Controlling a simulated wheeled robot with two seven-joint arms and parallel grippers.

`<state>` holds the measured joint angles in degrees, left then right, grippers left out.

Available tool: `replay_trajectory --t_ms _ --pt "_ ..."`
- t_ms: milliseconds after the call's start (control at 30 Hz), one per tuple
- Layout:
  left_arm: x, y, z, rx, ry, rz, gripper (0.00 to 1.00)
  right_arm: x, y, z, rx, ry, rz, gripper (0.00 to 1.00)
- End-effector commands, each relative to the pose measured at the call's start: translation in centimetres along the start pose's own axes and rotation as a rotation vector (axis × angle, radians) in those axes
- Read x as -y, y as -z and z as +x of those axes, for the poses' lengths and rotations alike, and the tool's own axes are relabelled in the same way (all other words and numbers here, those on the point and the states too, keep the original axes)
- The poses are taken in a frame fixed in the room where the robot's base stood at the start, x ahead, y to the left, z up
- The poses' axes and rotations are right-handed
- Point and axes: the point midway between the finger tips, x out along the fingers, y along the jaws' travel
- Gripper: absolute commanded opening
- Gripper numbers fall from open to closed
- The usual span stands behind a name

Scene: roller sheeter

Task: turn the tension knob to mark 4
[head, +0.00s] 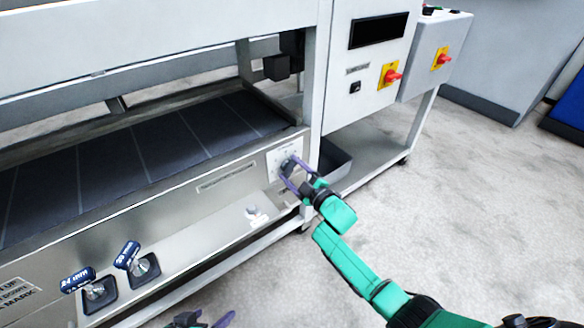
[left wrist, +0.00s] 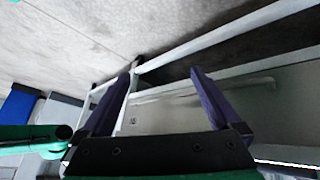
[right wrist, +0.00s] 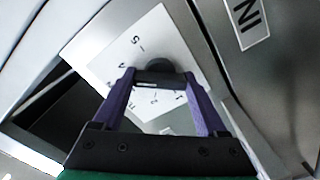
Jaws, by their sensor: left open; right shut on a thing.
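The tension knob (right wrist: 162,72) is a dark round knob on a white dial plate (right wrist: 172,38) with printed numbers around it. A 5 and a 2 are readable; the knob's pointer is not clear. My right gripper (right wrist: 160,78) is shut on the knob, one purple finger on each side. In the head view the dial plate (head: 280,153) is on the machine's front panel, with the right gripper (head: 292,170) on the knob. My left gripper (left wrist: 162,75) is open and empty; its fingertips show at the bottom edge of the head view (head: 205,320).
A grey bin (head: 334,160) stands right of the dial. Red-and-yellow switches (head: 390,76) are on the upright cabinet.

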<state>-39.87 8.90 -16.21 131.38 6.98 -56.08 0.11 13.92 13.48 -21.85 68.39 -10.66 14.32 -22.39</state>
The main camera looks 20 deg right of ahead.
Motion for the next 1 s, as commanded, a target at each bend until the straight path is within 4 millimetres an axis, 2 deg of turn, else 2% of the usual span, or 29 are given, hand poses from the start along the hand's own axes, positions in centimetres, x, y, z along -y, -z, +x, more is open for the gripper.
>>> replay_trajectory --t_ms 233,700,733,800,1000 --pt "0.69 -0.14 -1.12 0.059 0.023 -0.001 0.97 0.06 -0.08 -0.05 0.002 0.002 0.076 0.19" --pt "0.86 -0.25 -1.3 0.072 0.028 -0.002 0.97 0.14 -0.15 -0.06 0.003 0.002 0.092 0.19" --pt "0.86 -0.24 -1.3 0.072 0.027 -0.002 0.97 0.14 -0.14 -0.06 0.003 0.002 0.092 0.79" --pt "0.85 -0.23 -1.3 0.072 0.027 -0.002 0.97 0.14 -0.14 -0.06 0.003 0.002 0.091 1.0" --pt "0.83 -0.2 -1.31 0.071 0.027 -0.002 0.97 0.07 -0.07 -0.04 0.001 0.001 0.091 1.0"
